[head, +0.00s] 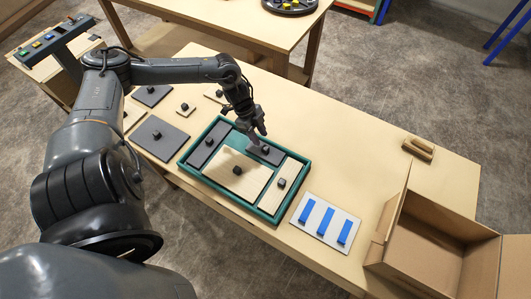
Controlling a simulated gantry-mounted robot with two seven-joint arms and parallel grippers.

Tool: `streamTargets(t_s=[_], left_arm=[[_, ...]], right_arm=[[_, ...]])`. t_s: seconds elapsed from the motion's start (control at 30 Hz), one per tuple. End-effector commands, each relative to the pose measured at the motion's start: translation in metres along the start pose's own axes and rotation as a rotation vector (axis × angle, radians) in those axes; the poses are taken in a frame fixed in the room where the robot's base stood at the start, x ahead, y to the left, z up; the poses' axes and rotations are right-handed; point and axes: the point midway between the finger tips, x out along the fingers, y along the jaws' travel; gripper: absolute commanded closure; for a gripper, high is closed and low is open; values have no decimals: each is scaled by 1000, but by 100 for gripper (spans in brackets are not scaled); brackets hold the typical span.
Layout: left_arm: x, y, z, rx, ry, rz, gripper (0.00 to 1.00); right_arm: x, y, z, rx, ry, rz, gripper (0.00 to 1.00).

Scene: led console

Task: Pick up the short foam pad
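A green tray (226,204) on the table holds several knobbed panels. A short dark grey pad (274,158) with a black knob lies in its upper right part. A longer dark grey pad (207,143) lies along its upper left side. My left gripper (259,137) is low over the short pad, close to its knob. I cannot tell whether its fingers are apart or touch the knob. Two more dark pads, a larger one (167,146) and a smaller one (151,90), lie on the table left of the tray. My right gripper is out of view.
Wooden panels (238,190) also sit in the tray, and small wooden pieces (190,111) lie left of it. A white plate with blue strips (325,220) and an open cardboard box (425,240) stand to the right. The table's back right is mostly clear.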

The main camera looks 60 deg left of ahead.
Motion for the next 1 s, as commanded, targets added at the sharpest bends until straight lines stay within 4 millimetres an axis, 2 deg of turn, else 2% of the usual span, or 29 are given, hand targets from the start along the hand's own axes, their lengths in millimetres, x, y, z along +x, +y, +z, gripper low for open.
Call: streamTargets(t_s=[0.17, 0.5, 0.83, 0.87, 1.0], left_arm=[[10, 1, -2, 1, 3, 0, 61], [50, 3, -5, -1, 3, 0, 61], [55, 4, -4, 1, 0, 1, 61], [55, 4, -4, 1, 0, 1, 62], [55, 4, -4, 1, 0, 1, 84]], right_arm=[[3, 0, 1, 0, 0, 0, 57], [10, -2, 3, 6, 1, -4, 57], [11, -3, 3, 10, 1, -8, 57], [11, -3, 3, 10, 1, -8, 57], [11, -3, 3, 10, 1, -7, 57]])
